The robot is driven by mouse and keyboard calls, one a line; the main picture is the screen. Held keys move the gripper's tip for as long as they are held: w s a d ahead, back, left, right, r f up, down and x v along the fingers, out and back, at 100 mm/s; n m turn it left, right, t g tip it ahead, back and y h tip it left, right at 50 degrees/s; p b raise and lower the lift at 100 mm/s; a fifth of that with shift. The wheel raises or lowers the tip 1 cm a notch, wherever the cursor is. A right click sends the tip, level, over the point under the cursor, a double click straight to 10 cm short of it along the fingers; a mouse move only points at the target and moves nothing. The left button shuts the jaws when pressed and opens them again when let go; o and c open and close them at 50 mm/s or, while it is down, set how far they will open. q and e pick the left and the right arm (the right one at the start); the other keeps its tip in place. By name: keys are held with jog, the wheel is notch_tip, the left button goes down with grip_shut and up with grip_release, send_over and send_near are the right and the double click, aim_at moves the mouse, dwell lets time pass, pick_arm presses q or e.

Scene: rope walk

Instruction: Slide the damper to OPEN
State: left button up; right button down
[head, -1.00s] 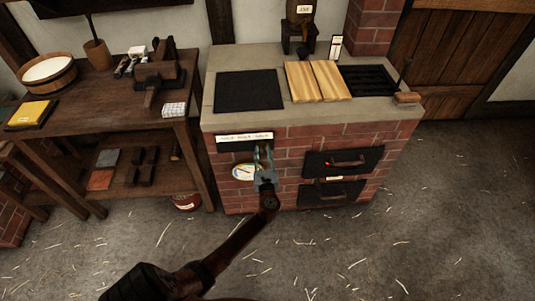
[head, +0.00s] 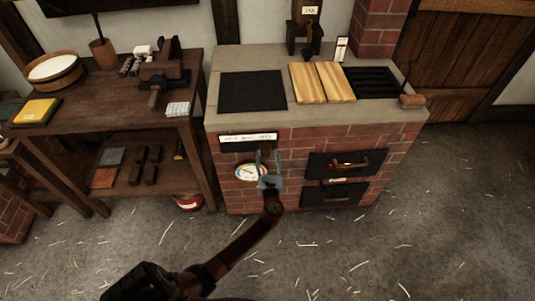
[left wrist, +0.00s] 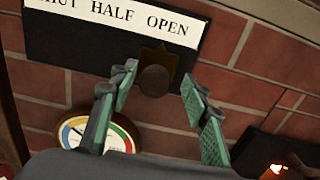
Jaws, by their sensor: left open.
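The damper is a dark brown knob with a pointed plate behind it (left wrist: 154,80), on a black panel (left wrist: 75,42) on the brick stove front. A white label strip (left wrist: 120,18) above it shows HALF and OPEN, with the first word partly cut off; the strip also shows in the head view (head: 248,138). The pointed plate sits under OPEN. My left gripper (left wrist: 160,90) is open, one finger on each side of the knob, with visible gaps. In the head view my left gripper (head: 268,156) is in front of the panel and hides the knob. My right gripper is not in view.
A round coloured gauge (head: 249,172) is left of my left gripper, close below the panel. Two black oven doors with handles (head: 345,164) are to its right, the upper one with a glow. A wooden workbench (head: 95,105) stands left of the stove. The floor in front is clear.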

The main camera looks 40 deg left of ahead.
pick_arm(q)
jog(key=v, duration=1)
jog(key=shift+d, duration=0.15)
jog(key=shift+s, duration=0.1)
